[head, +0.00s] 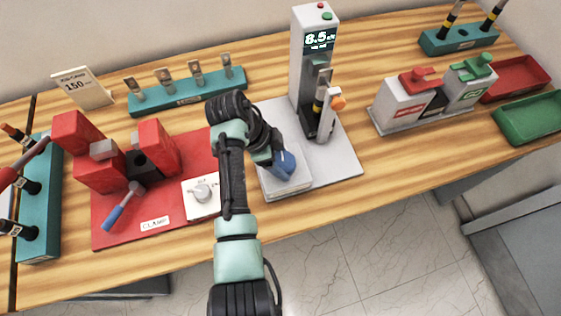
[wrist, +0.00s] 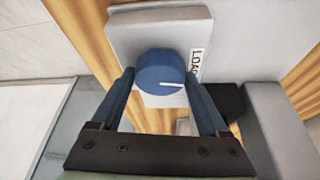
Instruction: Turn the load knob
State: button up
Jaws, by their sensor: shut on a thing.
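The load knob (wrist: 160,73) is a round blue knob with a white pointer line, on a light grey panel (wrist: 127,22) with a label reading LOAD beside it. In the wrist view my gripper (wrist: 160,82) has its two blue fingers on either side of the knob, shut on it. In the head view my gripper (head: 284,166) is down at the white knob box (head: 290,188) at the front of the grey press base, and it hides most of the knob. The pointer line points right in the wrist view.
The press column (head: 312,70) with a display reading 8.5 stands behind my gripper. Red (head: 515,80) and green (head: 530,120) trays stand far right. The table's front edge is close.

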jog(key=shift+w+m+g+b, duration=0.1)
jog(key=shift+m+g+b, duration=0.5)
jog(key=shift+m+b, duration=0.75)
jog(key=shift+m, duration=0.45)
jog(key=o, duration=1.2)
jog(key=shift+o, duration=0.2)
jog(key=shift+r, duration=0.1)
jog(key=p+v, duration=0.3)
jog(key=v, duration=0.9)
jog(key=shift+r, duration=0.45)
jog(key=shift+w, duration=0.15)
